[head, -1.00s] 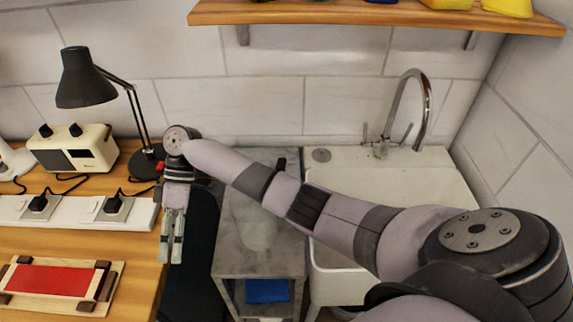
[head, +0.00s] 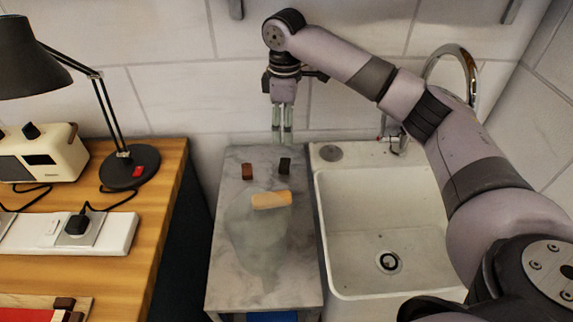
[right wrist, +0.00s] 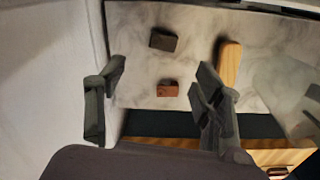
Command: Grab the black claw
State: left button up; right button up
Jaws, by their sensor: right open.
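The black claw (head: 284,165) looks like a small dark block near the back of a grey marble-topped stand (head: 227,285). In the right wrist view it is the dark block (right wrist: 163,39) at upper centre. My right gripper (head: 282,136) points down, open and empty, above the stand's back edge, close to the black claw in the picture. In the right wrist view its two fingers (right wrist: 158,78) are spread apart, with the black claw beyond them. My left gripper is not in view.
A reddish-brown block (head: 248,171) and an orange-tan block (head: 271,200) lie near the black claw. A translucent shape (head: 258,240) covers the stand's middle. A white sink (head: 345,245) with a faucet (head: 470,70) is right. A wooden bench (head: 165,200) with a lamp (head: 125,170) is left.

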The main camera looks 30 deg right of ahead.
aim_at(286, 164)
notch_tip(286, 164, down, 4)
jog(key=shift+d, duration=0.1)
notch_tip(286, 164, down, 2)
jog(key=shift+w+f, duration=0.1)
jog(key=shift+f, duration=0.15)
jog(key=shift+f+p, duration=0.25)
jog(key=shift+p, duration=0.1)
jog(key=f, duration=0.1)
jog(key=s+f, duration=0.1)
jog(key=f, duration=0.1)
jog(key=shift+f+p, duration=0.3)
jog(key=shift+p, duration=0.1)
jog(key=shift+f, duration=0.6)
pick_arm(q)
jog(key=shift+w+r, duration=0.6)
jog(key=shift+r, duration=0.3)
pick_arm(e)
jog(key=shift+c, duration=0.4)
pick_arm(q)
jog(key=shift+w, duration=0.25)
pick_arm(e)
jog(key=c, duration=1.1)
